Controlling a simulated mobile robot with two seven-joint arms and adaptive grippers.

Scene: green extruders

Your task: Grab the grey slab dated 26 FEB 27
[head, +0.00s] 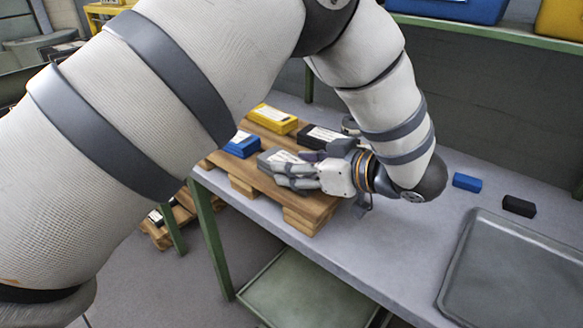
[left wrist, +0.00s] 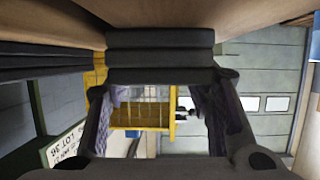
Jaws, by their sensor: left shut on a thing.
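A grey slab (head: 275,157) with a white label lies at the front of the wooden pallet (head: 310,205) on the bench. The label's date is too small to read in the head view. My left gripper (head: 295,178) is at the slab's right end, low over the pallet, and is shut on it. Its fingers hide part of the slab. In the left wrist view my gripper's fingers (left wrist: 160,115) frame the middle. A white label (left wrist: 66,146) with partly readable, turned lettering shows at the lower left there; its date is not legible. My right gripper is not in view.
A yellow slab (head: 272,119), a blue slab (head: 242,144) and a black slab (head: 318,135) also lie on the pallet. Small blue (head: 467,183) and black (head: 519,206) blocks and a grey tray (head: 520,275) are on the bench at right. Bench between pallet and tray is clear.

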